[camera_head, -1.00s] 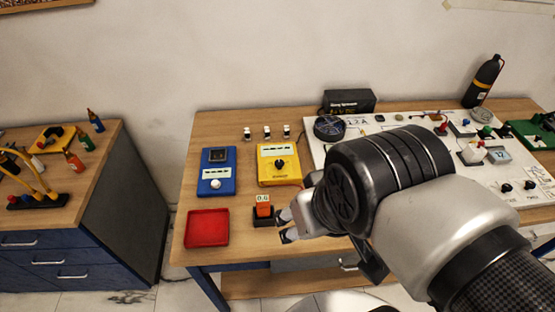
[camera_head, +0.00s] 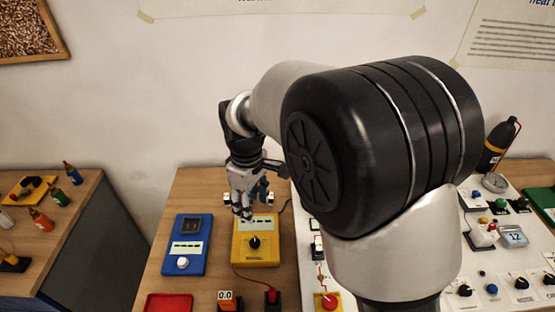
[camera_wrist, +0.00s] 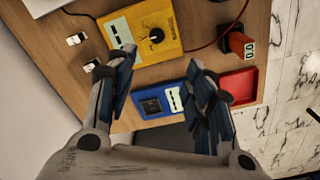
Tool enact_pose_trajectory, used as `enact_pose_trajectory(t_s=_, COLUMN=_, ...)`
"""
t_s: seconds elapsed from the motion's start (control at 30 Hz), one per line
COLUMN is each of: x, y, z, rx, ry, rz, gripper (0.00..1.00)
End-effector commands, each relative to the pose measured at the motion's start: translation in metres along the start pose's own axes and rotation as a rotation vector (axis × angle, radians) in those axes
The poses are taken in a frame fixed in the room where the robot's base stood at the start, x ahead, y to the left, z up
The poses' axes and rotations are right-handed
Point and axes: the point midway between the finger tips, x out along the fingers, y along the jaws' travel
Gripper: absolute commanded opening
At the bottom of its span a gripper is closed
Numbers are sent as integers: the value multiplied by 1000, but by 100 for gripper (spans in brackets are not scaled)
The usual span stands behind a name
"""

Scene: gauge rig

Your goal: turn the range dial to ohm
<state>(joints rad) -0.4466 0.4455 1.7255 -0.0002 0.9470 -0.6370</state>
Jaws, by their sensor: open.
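A yellow meter box (camera_head: 268,259) stands on the bench, with a pale panel and a black round dial (camera_head: 254,242). In the wrist view the yellow box (camera_wrist: 177,22) and its dial (camera_wrist: 156,36) show uncovered, beyond the left fingertip. I cannot read the range marks or tell where the dial points. My gripper (camera_head: 243,214) hangs above the back part of the yellow box, behind the dial, apart from it as far as I can see. In the wrist view my gripper (camera_wrist: 160,80) is open, with nothing between its fingers.
A blue box (camera_head: 184,260) with a white knob stands left of the yellow one. A red tray (camera_head: 168,303), an orange 0.0 readout (camera_head: 226,301) and a red plug (camera_head: 272,296) on a wire lie in front. A white board with knobs fills the right.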

Motion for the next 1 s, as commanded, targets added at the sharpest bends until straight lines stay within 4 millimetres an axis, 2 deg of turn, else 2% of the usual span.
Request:
enact_pose_trajectory(t_s=0.03, x=8, y=-3, z=-8, rx=-29, ry=-10, rz=-8, gripper=48)
enact_pose_trajectory(t_s=0.13, x=18, y=-4, z=-16, rx=-60, ry=-17, rz=-14, gripper=48)
enact_pose_trajectory(t_s=0.37, x=43, y=-5, z=-16, rx=-67, ry=-22, rz=-17, gripper=48)
enact_pose_trajectory(t_s=0.8, x=138, y=-6, z=-14, rx=-65, ry=-22, rz=-17, gripper=48)
enact_pose_trajectory(t_s=1.0, x=173, y=-7, z=-13, rx=-65, ry=-20, rz=-16, gripper=48)
